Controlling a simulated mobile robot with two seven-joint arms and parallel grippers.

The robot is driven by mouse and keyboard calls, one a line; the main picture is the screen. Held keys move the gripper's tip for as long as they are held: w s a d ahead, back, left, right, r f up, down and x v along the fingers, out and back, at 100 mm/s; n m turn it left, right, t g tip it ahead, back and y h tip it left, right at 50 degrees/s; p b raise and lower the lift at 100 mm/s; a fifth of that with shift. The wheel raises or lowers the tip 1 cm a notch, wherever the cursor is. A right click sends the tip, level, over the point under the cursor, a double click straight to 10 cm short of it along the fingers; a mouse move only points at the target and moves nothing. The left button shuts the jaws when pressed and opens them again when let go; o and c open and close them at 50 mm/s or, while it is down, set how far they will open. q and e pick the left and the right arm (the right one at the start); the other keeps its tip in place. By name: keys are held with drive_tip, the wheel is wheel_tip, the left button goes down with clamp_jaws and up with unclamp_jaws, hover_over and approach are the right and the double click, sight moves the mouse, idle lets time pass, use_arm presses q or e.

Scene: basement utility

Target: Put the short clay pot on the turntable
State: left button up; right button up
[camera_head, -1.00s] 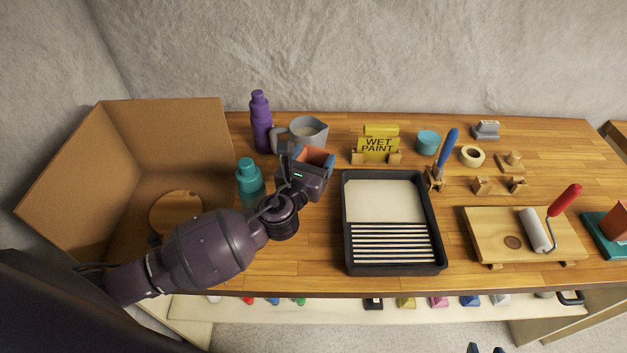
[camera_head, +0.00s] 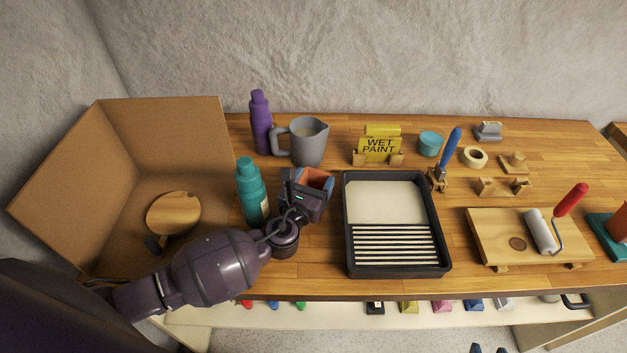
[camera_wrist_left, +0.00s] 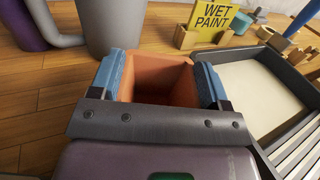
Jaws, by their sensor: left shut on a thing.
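The clay pot (camera_head: 316,177) is a small, square-mouthed terracotta pot. My left gripper (camera_head: 311,183) is shut on it, one blue-padded finger on each side. In the left wrist view the pot (camera_wrist_left: 158,80) stands open side up between the fingers, seemingly empty; its base is hidden. The turntable (camera_head: 173,213) is a round wooden disc inside the open cardboard box at the left, with nothing on it. The pot is right of it, beyond the teal bottle. Two dark fingertips of my right gripper (camera_head: 487,349) show apart at the bottom edge, with nothing visible between them.
The teal bottle (camera_head: 251,192) stands between the pot and the cardboard box (camera_head: 165,140). The purple bottle (camera_head: 260,122) and grey jug (camera_head: 307,142) stand behind. The black paint tray (camera_head: 439,235) is close on the right. A terracotta piece (camera_head: 617,214) sits at the far right.

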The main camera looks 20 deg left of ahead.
use_arm(q)
drive_tip(key=shift+f, duration=0.15)
drive_tip(key=o, duration=1)
